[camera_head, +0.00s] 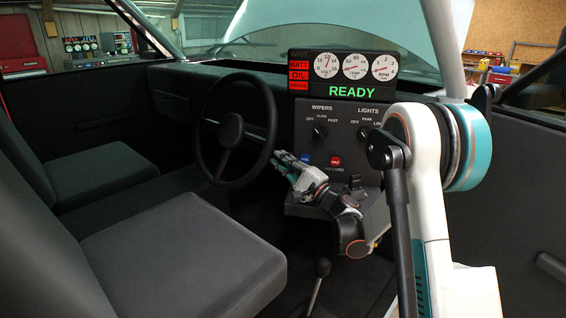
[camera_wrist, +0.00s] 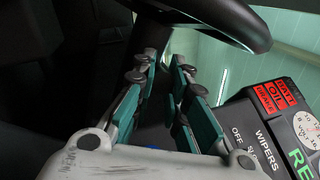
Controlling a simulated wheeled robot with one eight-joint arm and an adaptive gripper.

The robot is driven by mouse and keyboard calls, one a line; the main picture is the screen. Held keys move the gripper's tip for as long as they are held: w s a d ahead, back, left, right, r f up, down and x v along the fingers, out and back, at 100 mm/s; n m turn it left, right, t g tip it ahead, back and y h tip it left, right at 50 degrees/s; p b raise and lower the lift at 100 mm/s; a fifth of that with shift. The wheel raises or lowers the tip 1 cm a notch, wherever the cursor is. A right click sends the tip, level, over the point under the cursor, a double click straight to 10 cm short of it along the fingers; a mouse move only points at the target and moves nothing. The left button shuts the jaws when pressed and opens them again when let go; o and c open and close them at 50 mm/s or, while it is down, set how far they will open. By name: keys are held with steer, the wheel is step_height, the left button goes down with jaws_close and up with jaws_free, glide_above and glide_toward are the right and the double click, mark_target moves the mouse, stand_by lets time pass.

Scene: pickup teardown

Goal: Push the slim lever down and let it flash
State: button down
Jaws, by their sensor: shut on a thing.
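My gripper (camera_head: 287,158) reaches in just right of the steering wheel (camera_head: 203,128), beside the dashboard panel. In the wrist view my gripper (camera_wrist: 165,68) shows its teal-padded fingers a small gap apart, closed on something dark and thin. This fits the slim lever by the steering column, but the fingers and shadow hide most of it, so its tilt cannot be told. The steering wheel rim (camera_wrist: 225,18) crosses the top of the wrist view, just beyond the fingertips. The green READY sign (camera_head: 352,92) is lit on the display.
The dashboard panel (camera_head: 352,122) has WIPERS and LIGHTS knobs, a blue button (camera_head: 306,159) and a red HAZARD button (camera_head: 335,161), all close to my gripper. A floor shift lever (camera_head: 320,270) stands below. A seat (camera_head: 185,250) fills the lower left.

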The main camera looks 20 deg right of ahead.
steer(key=shift+f, duration=0.1)
steer(key=c, duration=1.9)
jaws_free()
steer(key=v, duration=1.2)
